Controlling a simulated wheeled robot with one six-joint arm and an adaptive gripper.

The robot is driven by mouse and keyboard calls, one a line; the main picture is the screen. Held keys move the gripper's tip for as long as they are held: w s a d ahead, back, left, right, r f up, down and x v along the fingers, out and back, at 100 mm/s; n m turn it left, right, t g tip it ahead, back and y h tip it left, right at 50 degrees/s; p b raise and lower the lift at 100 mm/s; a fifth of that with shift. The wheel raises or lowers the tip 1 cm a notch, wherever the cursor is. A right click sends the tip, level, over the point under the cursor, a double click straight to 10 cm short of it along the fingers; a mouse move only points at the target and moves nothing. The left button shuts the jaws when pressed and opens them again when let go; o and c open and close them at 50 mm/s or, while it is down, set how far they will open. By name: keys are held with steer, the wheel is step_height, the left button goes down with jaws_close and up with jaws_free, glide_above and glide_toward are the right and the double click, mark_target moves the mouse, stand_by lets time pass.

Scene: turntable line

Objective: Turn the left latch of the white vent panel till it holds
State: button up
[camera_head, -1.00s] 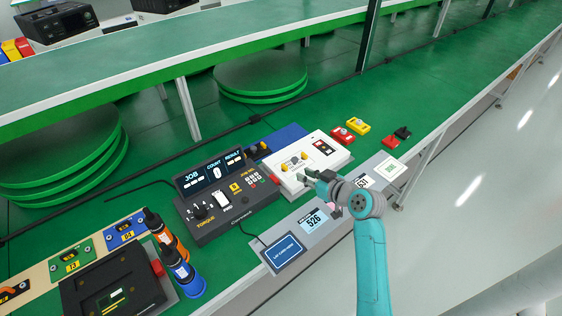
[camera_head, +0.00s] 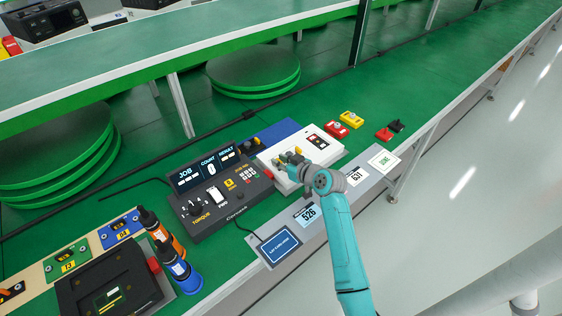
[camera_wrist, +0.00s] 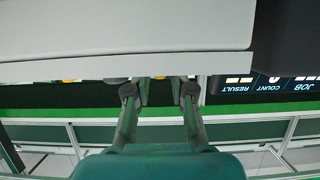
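The white vent panel (camera_head: 327,155) lies on the green line, to the right of the dark torque controller. Its flat white face or edge (camera_wrist: 120,40) fills the top of the wrist view, which is upside down. My gripper (camera_head: 287,164) is at the panel's left part and covers some of it in the head view. In the wrist view my gripper (camera_wrist: 160,88) is open, its two fingers apart. A yellow bit of the left latch (camera_wrist: 160,77) shows between the fingertips. Contact cannot be told. The other latch (camera_wrist: 68,81) shows off to the left there.
The torque controller (camera_head: 222,200) stands close to the panel's left. A blue mat (camera_head: 275,133) lies behind. Red (camera_head: 337,129) and yellow (camera_head: 351,118) blocks sit right of the panel. Label cards, including a 526 card (camera_head: 308,213), lie along the front edge, below my arm.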

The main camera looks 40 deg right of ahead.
jaws_close()
steer(key=shift+a, duration=0.15)
steer(key=shift+a+m+g+h, duration=0.15)
steer(key=shift+m+g+h, duration=0.1)
steer(key=shift+m+h, duration=1.1)
steer(key=shift+a+m+g+h, duration=0.1)
steer(key=shift+m+g+h, duration=0.15)
steer(key=shift+m+h, duration=1.1)
steer(key=shift+w+a+m+g+h, duration=0.1)
steer(key=shift+w+m+g+h, duration=0.05)
steer(key=shift+m+g+h, duration=1.8)
steer(key=shift+m+h, duration=0.35)
steer(key=shift+h, duration=0.2)
